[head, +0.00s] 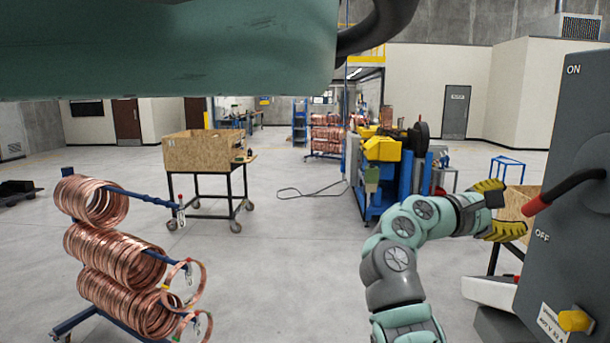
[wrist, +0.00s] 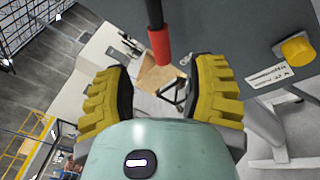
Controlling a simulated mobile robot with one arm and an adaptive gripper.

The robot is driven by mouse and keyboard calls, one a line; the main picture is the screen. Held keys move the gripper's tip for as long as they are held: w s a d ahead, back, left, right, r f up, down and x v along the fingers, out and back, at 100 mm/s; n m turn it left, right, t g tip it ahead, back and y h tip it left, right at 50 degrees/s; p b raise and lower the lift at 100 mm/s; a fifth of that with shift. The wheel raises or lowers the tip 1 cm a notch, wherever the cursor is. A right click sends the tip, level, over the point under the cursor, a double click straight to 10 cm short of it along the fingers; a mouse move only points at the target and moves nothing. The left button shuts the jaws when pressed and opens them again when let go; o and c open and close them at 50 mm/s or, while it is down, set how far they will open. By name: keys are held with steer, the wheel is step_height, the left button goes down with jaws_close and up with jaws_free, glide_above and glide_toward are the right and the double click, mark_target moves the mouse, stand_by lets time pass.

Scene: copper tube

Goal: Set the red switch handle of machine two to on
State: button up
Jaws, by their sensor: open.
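The red switch handle (head: 537,206) is the tip of a black lever on a grey switch box (head: 560,250) at the right of the head view. The box reads ON above and OFF below, and the red tip sits close to OFF. In the wrist view the red handle (wrist: 159,45) hangs from above, ahead of and between the fingers. My gripper (head: 497,212) is open and empty, just left of the handle; its yellow ribbed fingers also show in the wrist view (wrist: 163,100). I see no contact with the handle.
A yellow knob (head: 575,320) sits low on the switch box. A blue rack with copper coils (head: 115,255) stands at the left. A wooden bin on a cart (head: 205,152) and a blue machine with yellow parts (head: 385,165) stand behind. The floor between is clear.

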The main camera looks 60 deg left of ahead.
mark_target(533, 204)
steer(key=p+x, duration=0.3)
steer(key=x, duration=0.4)
steer(key=shift+w+d+r, duration=0.15)
steer(key=shift+w, duration=0.05)
steer(key=shift+w+d+p, duration=0.15)
steer(key=shift+w+p, duration=0.2)
steer(key=shift+w, duration=0.2)
steer(key=shift+o, duration=0.2)
jaws_close()
